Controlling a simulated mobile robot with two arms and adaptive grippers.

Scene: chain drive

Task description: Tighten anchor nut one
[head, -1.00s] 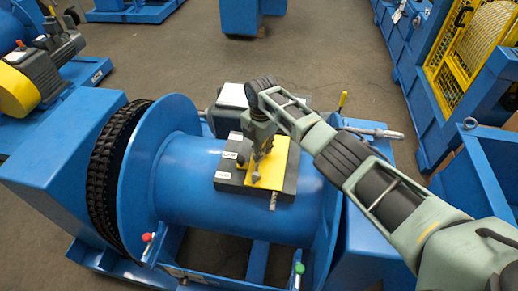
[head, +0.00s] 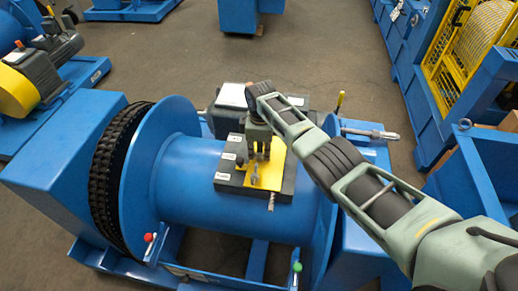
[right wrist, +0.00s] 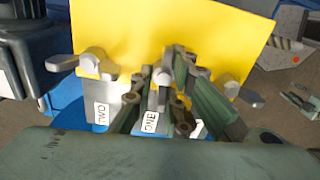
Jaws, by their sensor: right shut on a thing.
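A yellow plate (head: 272,172) lies on a dark block on top of the blue drum. In the right wrist view the plate (right wrist: 205,30) carries silver winged nuts along its near edge, with white labels ONE (right wrist: 149,122) and TWO (right wrist: 101,114) below. My right gripper (head: 262,157) points down at the plate. In the wrist view its fingers (right wrist: 163,88) are shut on the silver anchor nut one (right wrist: 162,76), partly hidden between them. A second winged nut (right wrist: 89,63) sits to the left, by label TWO, and another (right wrist: 229,86) to the right. My left gripper is not in view.
The blue drum (head: 190,180) has a black chain (head: 108,165) around its left end. A red knob (head: 149,237) and a green knob (head: 297,267) stand at the front. A silver handled tool (head: 372,133) lies at the right. Grey floor is open behind.

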